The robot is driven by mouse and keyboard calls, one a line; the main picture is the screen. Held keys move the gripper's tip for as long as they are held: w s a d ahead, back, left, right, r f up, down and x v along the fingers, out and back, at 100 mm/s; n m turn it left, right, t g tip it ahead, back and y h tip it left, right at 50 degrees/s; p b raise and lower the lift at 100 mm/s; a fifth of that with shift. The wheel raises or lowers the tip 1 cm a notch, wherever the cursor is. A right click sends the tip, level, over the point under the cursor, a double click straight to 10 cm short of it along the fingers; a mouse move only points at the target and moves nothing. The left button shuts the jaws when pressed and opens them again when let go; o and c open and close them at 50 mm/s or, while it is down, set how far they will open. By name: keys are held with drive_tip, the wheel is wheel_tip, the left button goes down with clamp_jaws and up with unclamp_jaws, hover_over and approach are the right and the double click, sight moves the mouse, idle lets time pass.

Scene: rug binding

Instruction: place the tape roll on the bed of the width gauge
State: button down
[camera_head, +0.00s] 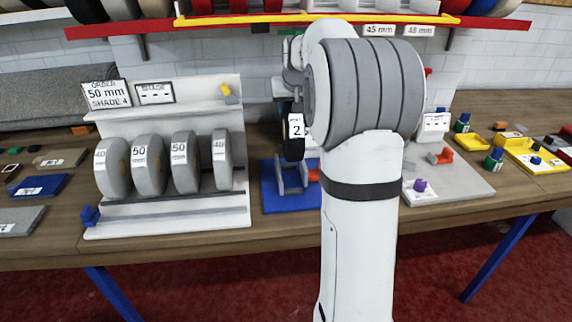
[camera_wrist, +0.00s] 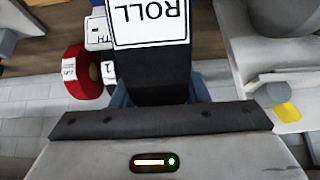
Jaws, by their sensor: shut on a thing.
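My gripper (camera_wrist: 160,92) is shut on a black tape roll (camera_wrist: 160,84), which sits between its bluish fingers in the wrist view. A white card reading ROLL partly covers the roll's face there. In the head view the roll (camera_head: 294,148) hangs upright, with a white label, left of my arm and above a blue base with grey uprights (camera_head: 285,190). I cannot tell whether it touches the uprights. A grey plate with an orange piece and a purple knob (camera_head: 470,186) lies right of my arm. No readable label shows which of these is the width gauge.
A white rack (camera_head: 165,215) holds several grey rolls left of the blue base, under a 50 mm sign (camera_head: 106,94). A red and yellow shelf edge (camera_head: 250,20) runs above. A red roll (camera_wrist: 85,72) shows in the wrist view.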

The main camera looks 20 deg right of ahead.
drive_tip(key=shift+f+p, duration=0.3)
drive_tip(key=shift+f, duration=4.4)
drive_tip(key=shift+f, duration=0.25)
drive_tip(key=c, duration=0.8)
unclamp_jaws()
drive_tip(key=shift+r, duration=0.1)
